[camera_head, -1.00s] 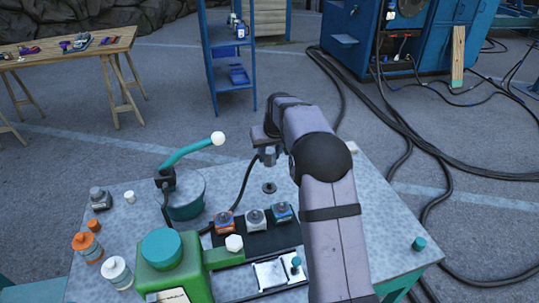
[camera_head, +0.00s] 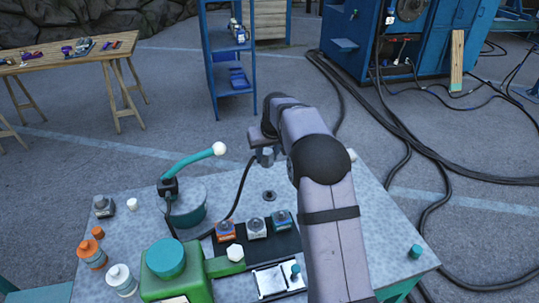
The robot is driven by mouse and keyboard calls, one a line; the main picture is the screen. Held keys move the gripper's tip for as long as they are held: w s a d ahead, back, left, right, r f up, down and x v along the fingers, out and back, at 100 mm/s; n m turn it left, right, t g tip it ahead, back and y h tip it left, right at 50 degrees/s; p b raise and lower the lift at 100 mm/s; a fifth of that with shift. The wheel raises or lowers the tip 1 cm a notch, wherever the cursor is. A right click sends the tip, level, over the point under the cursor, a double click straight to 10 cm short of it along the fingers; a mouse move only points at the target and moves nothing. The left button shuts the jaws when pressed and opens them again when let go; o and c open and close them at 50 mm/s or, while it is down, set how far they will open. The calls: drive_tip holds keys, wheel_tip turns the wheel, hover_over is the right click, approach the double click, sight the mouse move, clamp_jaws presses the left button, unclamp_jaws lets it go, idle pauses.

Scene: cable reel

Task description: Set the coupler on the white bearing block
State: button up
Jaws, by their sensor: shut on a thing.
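My gripper (camera_head: 264,156) is above the far part of the grey table, partly hidden behind my own arm. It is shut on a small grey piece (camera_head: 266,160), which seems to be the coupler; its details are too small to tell. The white bearing block (camera_head: 256,229) sits on a black base plate, between an orange block (camera_head: 225,232) and a blue block (camera_head: 281,222). The gripper is beyond the white block and higher, well apart from it. A dark round disc (camera_head: 269,196) lies on the table below the gripper.
A black cable (camera_head: 240,187) runs from near the gripper down toward the blocks. A teal-handled lever (camera_head: 192,163) stands over a teal drum (camera_head: 187,208) at left. A green machine (camera_head: 176,289) is in front. My arm hides part of the table's right.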

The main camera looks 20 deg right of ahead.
drive_tip(key=s+a+r+n+p, duration=0.2)
drive_tip(key=s+a+r+p, duration=0.2)
drive_tip(key=a+r, duration=0.4)
drive_tip(key=s+f+m, duration=0.3)
drive_tip(key=s+f, duration=0.7)
drive_tip(key=shift+s+p, duration=0.2)
drive_tip(key=shift+p, duration=0.25)
drive_tip(key=shift+d, duration=0.15)
drive_tip(key=shift+f, duration=0.15)
drive_tip(key=shift+f+b, duration=3.55)
drive_tip(key=shift+f, duration=0.55)
